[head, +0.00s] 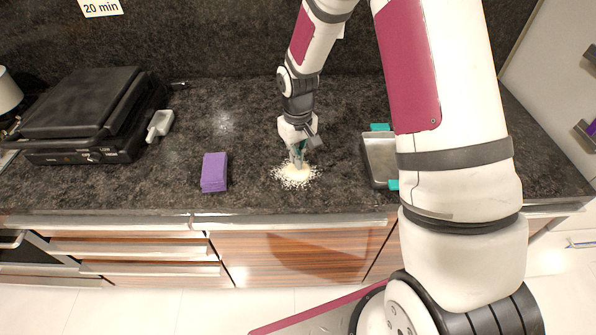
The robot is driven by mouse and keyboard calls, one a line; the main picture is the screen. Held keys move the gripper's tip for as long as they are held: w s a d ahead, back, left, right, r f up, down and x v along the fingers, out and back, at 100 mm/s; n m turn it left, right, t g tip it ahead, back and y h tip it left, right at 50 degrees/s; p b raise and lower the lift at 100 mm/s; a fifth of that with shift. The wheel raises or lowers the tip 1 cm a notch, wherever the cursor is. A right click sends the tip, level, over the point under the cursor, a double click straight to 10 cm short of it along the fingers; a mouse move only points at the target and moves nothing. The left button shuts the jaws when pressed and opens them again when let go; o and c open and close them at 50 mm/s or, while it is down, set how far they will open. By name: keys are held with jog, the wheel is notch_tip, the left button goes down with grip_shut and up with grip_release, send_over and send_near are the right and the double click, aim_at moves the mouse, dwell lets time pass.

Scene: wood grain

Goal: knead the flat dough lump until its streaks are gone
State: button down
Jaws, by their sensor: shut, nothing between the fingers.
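A pale, flat dough lump (295,176) lies on the dark stone counter, near its front edge, with white flour scattered around it. My gripper (297,164) points down at the lump from above, with its fingers shut and nothing between them. The fingertips appear at or on the lump's far side; I cannot tell whether they touch it. The gripper hides part of the lump. Streaks are too small to make out from here.
A purple block (214,172) sits left of the flour. A metal pan (381,160) with teal handles is to the right, partly behind my arm. A black appliance (82,112) and a white scoop (159,125) stand at the left. The counter is clear around the flour.

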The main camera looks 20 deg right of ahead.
jog(key=shift+s+f+b, duration=0.1)
jog(key=shift+f+b, duration=0.2)
jog(key=shift+f, duration=1)
dwell(0.9)
jog(key=shift+r, duration=0.1)
jog(key=shift+r, duration=0.75)
jog(key=shift+f, duration=0.7)
dwell(1.3)
jog(key=shift+r+p, duration=0.3)
jog(key=shift+r, duration=0.45)
jog(key=shift+f, duration=0.75)
dwell(1.3)
